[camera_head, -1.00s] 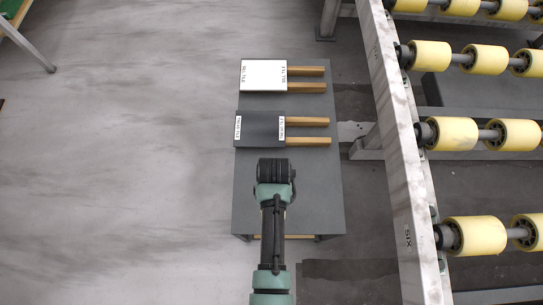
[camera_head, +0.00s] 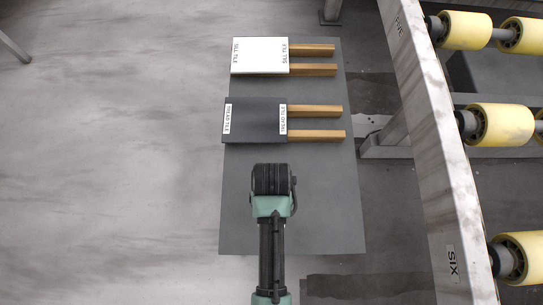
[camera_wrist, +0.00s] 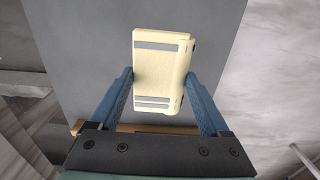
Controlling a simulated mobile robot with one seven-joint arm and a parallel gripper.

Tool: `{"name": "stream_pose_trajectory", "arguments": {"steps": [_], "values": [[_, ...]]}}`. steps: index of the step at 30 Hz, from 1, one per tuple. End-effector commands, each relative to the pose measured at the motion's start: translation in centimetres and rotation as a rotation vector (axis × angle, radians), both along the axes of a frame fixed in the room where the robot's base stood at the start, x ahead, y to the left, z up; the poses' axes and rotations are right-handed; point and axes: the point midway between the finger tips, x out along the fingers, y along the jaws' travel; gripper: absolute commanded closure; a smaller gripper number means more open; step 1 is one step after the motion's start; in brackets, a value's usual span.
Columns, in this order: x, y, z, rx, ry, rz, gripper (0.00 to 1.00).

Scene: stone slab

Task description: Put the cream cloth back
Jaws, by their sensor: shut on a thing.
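The cream cloth (camera_wrist: 160,62) is a pale yellow folded piece with grey bands, seen between the two blue fingers of my gripper in the wrist view. My gripper (camera_head: 272,180) is shut on it, one finger at each side. In the head view my gripper is over the near half of the dark grey slab (camera_head: 325,205), and the cloth is hidden below it. In the wrist view the cloth is in front of a grey surface; I cannot tell whether it touches that surface.
A black tread tile (camera_head: 252,122) and a white sill tile (camera_head: 260,56) lie farther back on the slab, each over wooden battens (camera_head: 318,136). A metal frame (camera_head: 440,130) with yellow rollers (camera_head: 500,124) stands at the right. The floor at left is clear.

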Motion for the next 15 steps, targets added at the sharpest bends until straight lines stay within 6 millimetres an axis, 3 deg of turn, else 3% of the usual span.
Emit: {"name": "stream_pose_trajectory", "arguments": {"steps": [7, 15], "values": [[-0.1, 0.0, -4.5, 0.0, 0.003, 0.0, 0.72], [-0.1, 0.0, -7.5, 0.0, 0.003, 0.0, 0.72]]}}
